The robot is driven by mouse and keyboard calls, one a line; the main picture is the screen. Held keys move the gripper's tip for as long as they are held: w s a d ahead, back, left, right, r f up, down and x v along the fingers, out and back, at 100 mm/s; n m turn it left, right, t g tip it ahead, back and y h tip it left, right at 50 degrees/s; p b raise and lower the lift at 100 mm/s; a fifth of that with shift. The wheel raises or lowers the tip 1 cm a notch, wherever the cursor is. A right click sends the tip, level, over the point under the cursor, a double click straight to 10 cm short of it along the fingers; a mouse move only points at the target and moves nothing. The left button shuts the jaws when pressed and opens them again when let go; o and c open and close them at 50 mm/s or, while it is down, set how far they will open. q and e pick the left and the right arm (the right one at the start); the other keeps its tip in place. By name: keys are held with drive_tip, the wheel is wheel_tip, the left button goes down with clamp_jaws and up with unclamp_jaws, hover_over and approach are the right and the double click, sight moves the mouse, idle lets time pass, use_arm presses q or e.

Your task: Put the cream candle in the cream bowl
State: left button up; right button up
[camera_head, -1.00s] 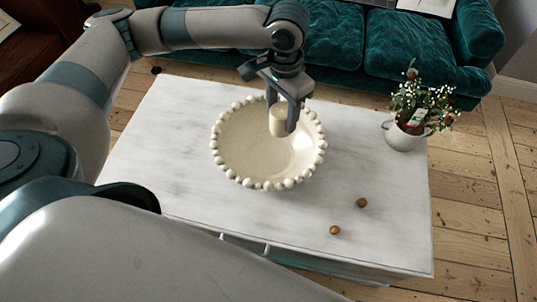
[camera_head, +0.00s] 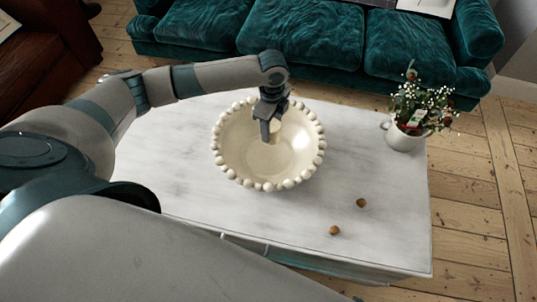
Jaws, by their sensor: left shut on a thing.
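The cream bowl (camera_head: 231,160), with a beaded rim, stands on the white marble-look table. My left gripper (camera_head: 270,132) reaches down inside the bowl's rim from the back. It is shut on the cream candle (camera_head: 275,133), a short cylinder held upright within the bowl. The fingers partly hide the candle. I cannot tell whether the candle's base touches the bowl. My right gripper is not in view.
A white pot (camera_head: 402,138) with a flowering plant stands at the table's right back corner. Two small brown balls, one nearer (camera_head: 334,230) and one farther (camera_head: 361,203), lie at the right front. A teal sofa (camera_head: 300,40) is behind the table (camera_head: 170,150).

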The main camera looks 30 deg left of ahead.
use_arm(q)
drive_tip(key=shift+a+f+m, duration=0.4)
drive_tip(key=shift+f+m, duration=0.1)
drive_tip(key=shift+f, duration=0.3)
use_arm(e)
drive_tip(key=shift+s+d+f, duration=0.1)
drive_tip(key=shift+s+d, duration=0.05)
drive_tip(key=shift+d, duration=0.2)
drive_tip(key=shift+d, duration=0.1)
use_arm(q)
wheel_tip(320, 180, down, 6)
drive_tip(key=shift+f, duration=0.15)
use_arm(e)
drive_tip(key=shift+a, duration=0.7)
drive_tip(key=shift+d, duration=0.1)
